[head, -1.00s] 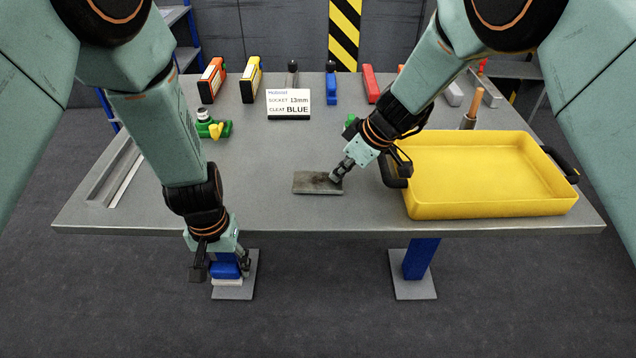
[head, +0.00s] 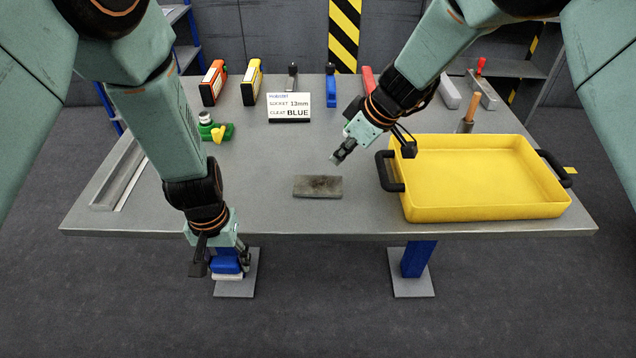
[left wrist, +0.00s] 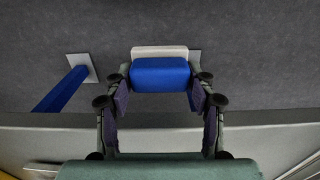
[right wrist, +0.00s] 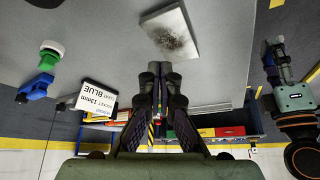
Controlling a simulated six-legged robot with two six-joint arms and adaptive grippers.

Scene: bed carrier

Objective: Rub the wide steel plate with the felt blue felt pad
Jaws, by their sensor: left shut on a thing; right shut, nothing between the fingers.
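The wide steel plate (head: 318,187) lies flat on the table near its front middle, with a dark smudge on top. It also shows in the right wrist view (right wrist: 169,33). My left gripper (head: 226,262) is shut on the blue felt pad (left wrist: 160,74), which has a blue body and a pale layer at its far end. The pad (head: 226,268) is held in front of the table's front edge, left of the plate. My right gripper (head: 338,158) is shut and empty, above and just behind the plate, apart from it.
A yellow tray (head: 487,211) with dark handles stands at the right. A sign (head: 289,107) reading socket 13mm, cleat BLUE stands at the back, among several tools and boxes. A green item with a yellow knob (head: 216,132) sits at left. The table's middle left (head: 262,160) is clear.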

